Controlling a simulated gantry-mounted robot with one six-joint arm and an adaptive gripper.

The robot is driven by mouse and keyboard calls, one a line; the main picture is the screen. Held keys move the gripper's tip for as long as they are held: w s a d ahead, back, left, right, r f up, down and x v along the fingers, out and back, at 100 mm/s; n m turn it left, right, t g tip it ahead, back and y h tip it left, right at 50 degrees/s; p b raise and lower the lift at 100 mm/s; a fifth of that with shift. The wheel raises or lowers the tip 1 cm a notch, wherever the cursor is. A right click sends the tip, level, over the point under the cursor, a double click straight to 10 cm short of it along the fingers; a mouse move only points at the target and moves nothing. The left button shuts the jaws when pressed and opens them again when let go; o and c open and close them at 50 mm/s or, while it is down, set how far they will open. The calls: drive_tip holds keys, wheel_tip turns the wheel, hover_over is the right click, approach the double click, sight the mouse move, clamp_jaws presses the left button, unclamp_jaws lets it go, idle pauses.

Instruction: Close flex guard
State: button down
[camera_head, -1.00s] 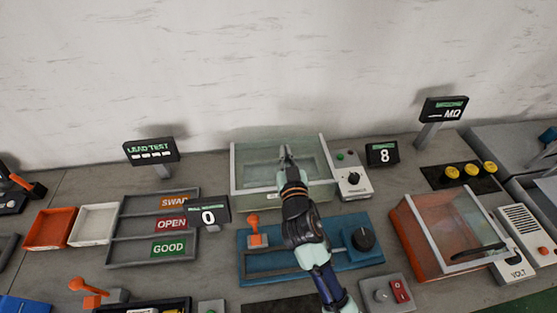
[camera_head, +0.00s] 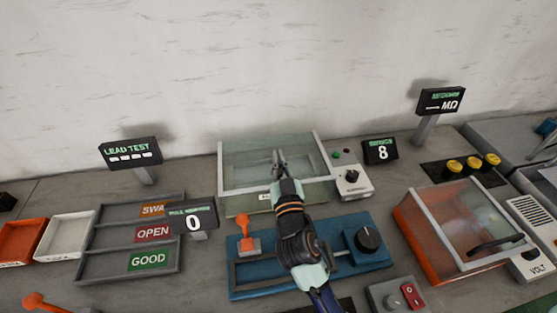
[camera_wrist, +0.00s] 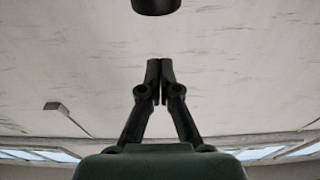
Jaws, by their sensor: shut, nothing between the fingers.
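The clear guard with a pale frame (camera_head: 317,150) is on the greenish box at the middle back of the bench in the head view. Its panel looks see-through, and I cannot tell from this angle whether it lies fully down. A small white label shows at its front edge. My gripper (camera_head: 279,155) is in front of or over this panel, with its fingers pointing towards the wall. It is shut and empty, and it hides part of the panel. In the wrist view my gripper (camera_wrist: 160,66) has its fingertips together against the pale wall. Contact with the guard cannot be made out.
A control box with a knob (camera_head: 352,182) and a display reading 8 (camera_head: 381,151) stand right of the guard. A blue fixture (camera_head: 262,283) with an orange lever (camera_head: 244,230) lies in front. An orange box with a clear lid (camera_head: 415,232) stands right. Sorting trays (camera_head: 90,265) are left.

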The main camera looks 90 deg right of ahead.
wheel_tip(320, 180, up, 5)
drive_tip(key=p, duration=0.4)
drive_tip(key=s+a+f+b, duration=0.1)
drive_tip(key=a+f+b, duration=0.2)
drive_tip(key=a, duration=0.6)
drive_tip(key=shift+s+a+f, duration=0.2)
drive_tip(key=shift+s+f, duration=0.05)
drive_tip(key=shift+f, duration=0.6)
